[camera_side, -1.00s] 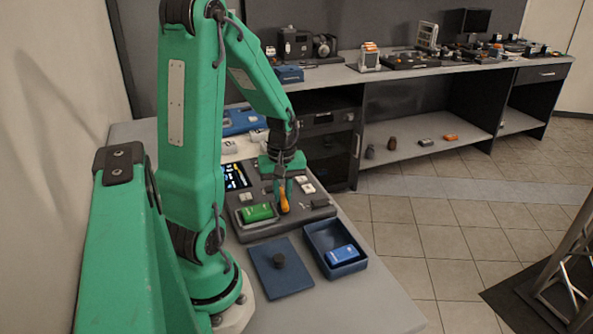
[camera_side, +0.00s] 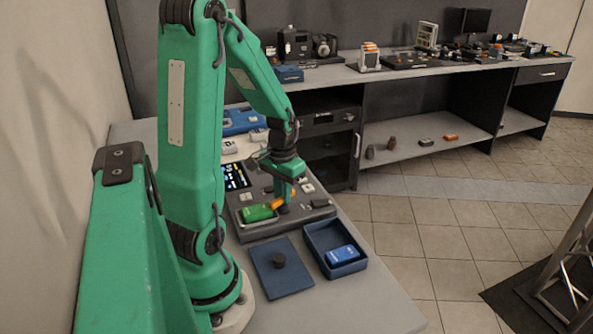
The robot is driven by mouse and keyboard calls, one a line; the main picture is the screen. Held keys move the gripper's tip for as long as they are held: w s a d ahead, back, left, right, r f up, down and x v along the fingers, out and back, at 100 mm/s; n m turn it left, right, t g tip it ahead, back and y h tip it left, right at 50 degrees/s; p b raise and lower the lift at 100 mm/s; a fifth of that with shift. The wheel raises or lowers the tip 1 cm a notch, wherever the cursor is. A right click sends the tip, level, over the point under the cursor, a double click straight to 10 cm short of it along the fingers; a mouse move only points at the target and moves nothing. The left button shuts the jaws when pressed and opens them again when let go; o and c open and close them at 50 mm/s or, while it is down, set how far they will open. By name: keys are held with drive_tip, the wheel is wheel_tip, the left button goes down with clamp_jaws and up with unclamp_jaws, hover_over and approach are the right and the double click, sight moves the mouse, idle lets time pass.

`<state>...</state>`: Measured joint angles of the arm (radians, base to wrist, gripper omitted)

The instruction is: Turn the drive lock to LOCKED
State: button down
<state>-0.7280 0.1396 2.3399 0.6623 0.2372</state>
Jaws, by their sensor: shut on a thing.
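The drive lock (camera_side: 275,204) shows as an orange handle on the dark grey console (camera_side: 262,231), just right of the green block (camera_side: 256,213). Its handle points to the left in the picture, towards the green block. My gripper (camera_side: 284,202) points straight down over the lock and is shut on it. The fingers hide part of the handle, and I cannot read any lock markings from here.
A lit screen (camera_side: 235,177) is on the console's left. In front lie a blue lid with a black knob (camera_side: 275,283) and an open blue tray (camera_side: 315,233) holding a blue block (camera_side: 341,255). Clear table is in front of them.

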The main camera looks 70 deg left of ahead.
drive_tip(key=m, duration=0.5)
drive_tip(key=shift+m, duration=0.4)
drive_tip(key=c, duration=1.4)
unclamp_jaws()
drive_tip(key=shift+o, duration=0.2)
drive_tip(key=shift+r, duration=0.1)
drive_tip(key=shift+r, duration=3.85)
